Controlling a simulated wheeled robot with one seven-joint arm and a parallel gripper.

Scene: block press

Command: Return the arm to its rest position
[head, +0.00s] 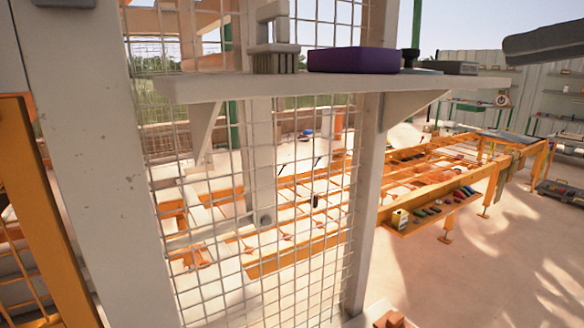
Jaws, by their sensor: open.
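My gripper is not in this head view, so its jaws and its place relative to the shelf and fence are hidden. A dark grey rounded shape enters at the upper right edge, close to the camera. It may be part of my own arm, but I cannot tell for sure.
A wire mesh fence (300,200) with a pale post (90,150) stands close in front. A pale shelf (230,88) bears a purple block (352,60) and grey items. Behind, an orange table frame (440,180) holds several small items. Open floor (500,270) lies to the right.

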